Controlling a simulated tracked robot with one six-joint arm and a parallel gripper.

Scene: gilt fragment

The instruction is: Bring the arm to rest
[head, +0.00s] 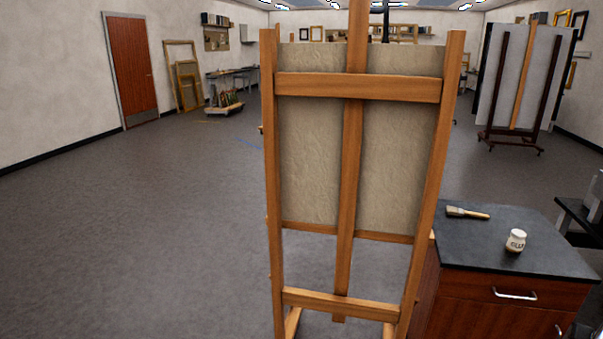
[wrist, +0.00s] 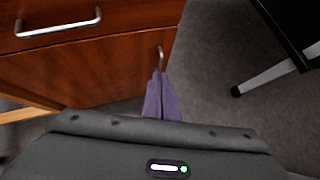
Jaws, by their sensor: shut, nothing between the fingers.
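My gripper (wrist: 160,78) shows in the wrist view as two purple fingers pressed together, with nothing between them. Its tips point toward the lower part of a wooden cabinet (wrist: 85,70), just below a vertical metal door handle (wrist: 161,58). I cannot tell how far the tips are from the cabinet. The gripper is not clearly visible in the head view. There the cabinet (head: 470,305) stands at the lower right under a dark top (head: 560,255), with a drawer handle (head: 515,295) on its front.
A brush (head: 468,213) and a small white jar (head: 516,241) are on the cabinet top. A wooden easel (head: 355,90) with a canvas stands ahead, left of the cabinet. Another easel (head: 520,75) is farther back. Left floor is open.

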